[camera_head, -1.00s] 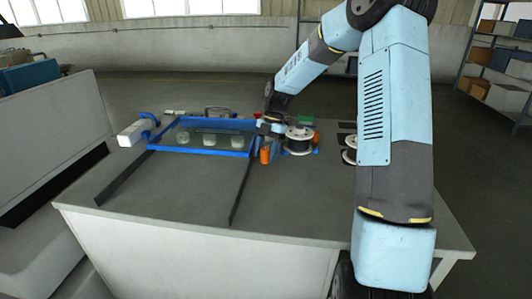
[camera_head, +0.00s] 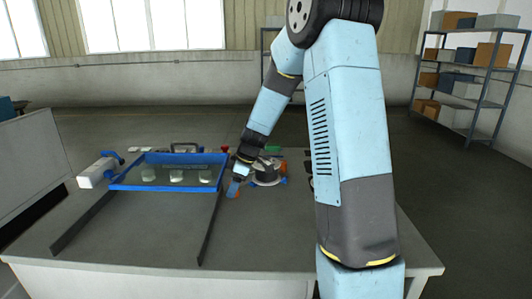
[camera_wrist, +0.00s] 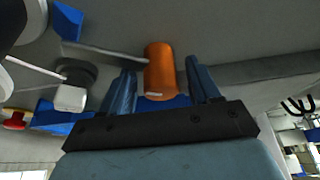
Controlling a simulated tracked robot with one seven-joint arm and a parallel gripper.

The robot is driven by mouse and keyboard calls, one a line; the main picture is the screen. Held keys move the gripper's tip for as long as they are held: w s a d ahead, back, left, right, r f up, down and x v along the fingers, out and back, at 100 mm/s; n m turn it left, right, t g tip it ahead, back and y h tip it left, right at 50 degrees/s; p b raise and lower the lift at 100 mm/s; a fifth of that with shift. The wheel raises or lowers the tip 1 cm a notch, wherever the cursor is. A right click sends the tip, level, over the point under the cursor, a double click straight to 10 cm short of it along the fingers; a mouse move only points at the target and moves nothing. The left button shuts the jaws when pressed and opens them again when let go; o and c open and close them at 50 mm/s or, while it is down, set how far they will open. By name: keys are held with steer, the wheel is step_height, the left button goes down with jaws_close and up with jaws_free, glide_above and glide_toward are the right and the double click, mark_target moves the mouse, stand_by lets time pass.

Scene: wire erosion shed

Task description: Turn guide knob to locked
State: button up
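An orange cylinder with a small white mark, which I take to be the guide knob (camera_wrist: 160,68), shows in the wrist view. It lies between the two blue fingers of my gripper (camera_wrist: 163,76), with a gap visible on each side. My gripper is open. In the head view my gripper (camera_head: 236,184) is low over the bench, right of the blue-framed tank. The orange cylinder is mostly hidden behind the fingers there. I cannot tell which way the knob is turned or what its mark points to.
The blue-framed tank (camera_head: 118,187) holds several pale pieces. A wire spool (camera_head: 267,178) stands close to the right of my gripper. A red button (camera_head: 225,149) is behind it. A white and blue device (camera_head: 96,172) stands at left. The front of the bench (camera_head: 135,240) is mostly clear.

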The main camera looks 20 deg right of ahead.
steer(key=m, duration=0.2)
steer(key=m+t+h, duration=0.1)
steer(key=m, duration=0.2)
steer(key=shift+a+t, duration=0.1)
steer(key=shift+t, duration=0.2)
steer(key=v, duration=1.5)
steer(key=s+r+m, duration=0.2)
steer(key=s+r, duration=0.1)
steer(key=s, duration=0.6)
steer(key=s+r+m+t+h, duration=0.1)
steer(key=s+r, duration=0.3)
steer(key=s, duration=0.5)
steer(key=shift+a+m+h, duration=0.3)
steer(key=shift+a+m, duration=0.15)
steer(key=shift+m, duration=0.45)
steer(key=shift+r, duration=0.2)
